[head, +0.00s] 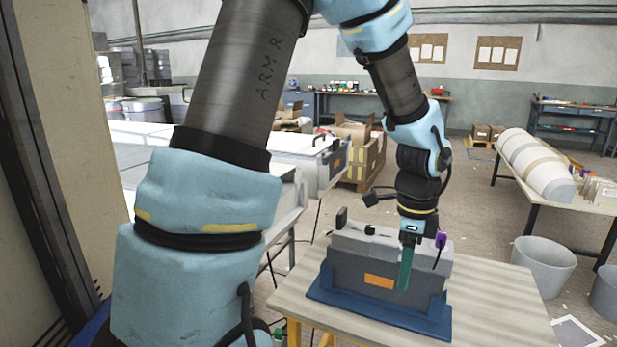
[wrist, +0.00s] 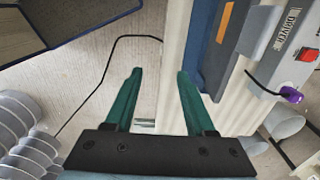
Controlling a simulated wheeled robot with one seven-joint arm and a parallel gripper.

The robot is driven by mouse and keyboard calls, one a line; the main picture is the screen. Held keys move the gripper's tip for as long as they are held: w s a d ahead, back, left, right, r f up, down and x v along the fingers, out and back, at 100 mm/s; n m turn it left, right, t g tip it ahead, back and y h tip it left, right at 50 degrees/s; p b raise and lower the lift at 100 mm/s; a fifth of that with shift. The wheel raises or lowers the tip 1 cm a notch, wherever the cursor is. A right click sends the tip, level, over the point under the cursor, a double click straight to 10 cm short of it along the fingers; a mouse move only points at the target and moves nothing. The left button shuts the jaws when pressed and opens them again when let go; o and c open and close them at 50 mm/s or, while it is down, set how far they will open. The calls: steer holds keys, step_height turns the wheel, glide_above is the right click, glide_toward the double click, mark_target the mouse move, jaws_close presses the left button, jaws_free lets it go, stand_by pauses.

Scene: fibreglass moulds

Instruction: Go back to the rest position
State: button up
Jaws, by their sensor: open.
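My gripper (head: 404,280) hangs pointing down at the front of a grey machine box in the head view. The wrist view shows its two green fingers (wrist: 159,76) spread apart with nothing between them. The grey box (head: 345,268) has an orange label and sits on a blue base (head: 375,313) on a wooden table (head: 490,295). In the wrist view the box (wrist: 262,32) is to the right of the fingers, with the table edge (wrist: 172,110) below them. I cannot tell whether the fingers touch the box.
A purple-tipped cable (wrist: 290,94) hangs by the box. Grey bins (head: 543,262) stand right of the table. A second table (head: 567,203) at the right holds a large pale cylinder (head: 537,165). Cartons (head: 362,158) stand behind.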

steer(key=a+r+n+t, duration=0.1)
steer(key=a+r+n, duration=0.1)
steer(key=a+n, duration=2)
steer(key=a, duration=0.3)
steer(key=shift+w+a+r+t, duration=0.2)
steer(key=shift+w+t, duration=0.1)
steer(key=shift+w, duration=0.05)
